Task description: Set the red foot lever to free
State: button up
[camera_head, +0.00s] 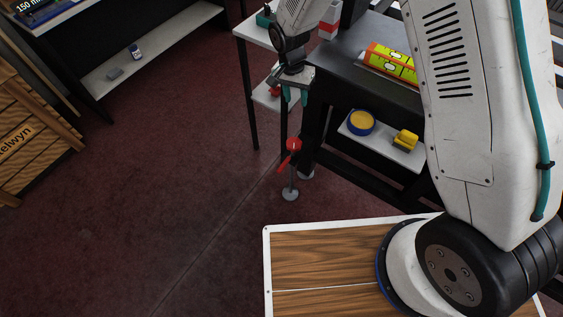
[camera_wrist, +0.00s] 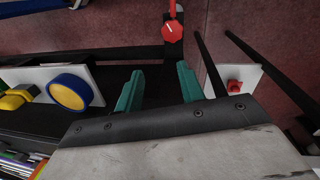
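The red foot lever (camera_head: 287,161) sits low at the corner of the dark table, on a thin post with a round grey foot on the floor. Its red round hub carries a white mark, and a red arm slants down to the left. In the wrist view the red hub (camera_wrist: 173,28) shows at the top, beyond the fingers. My gripper (camera_head: 295,96) points down above the lever, apart from it. In the wrist view my gripper (camera_wrist: 160,88) has its two teal fingers spread with nothing between them. The lever's setting labels cannot be read.
A white side table (camera_head: 250,30) stands behind. The floor (camera_head: 170,170) left is clear.

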jog(key=m, duration=0.2)
send_near(283, 164)
jog(key=shift+g, duration=0.3)
jog(key=f, duration=0.8)
jog(key=shift+s+d+f, duration=0.2)
jog(key=shift+s+d, duration=0.15)
jog(key=shift+d, duration=0.05)
grip_shut()
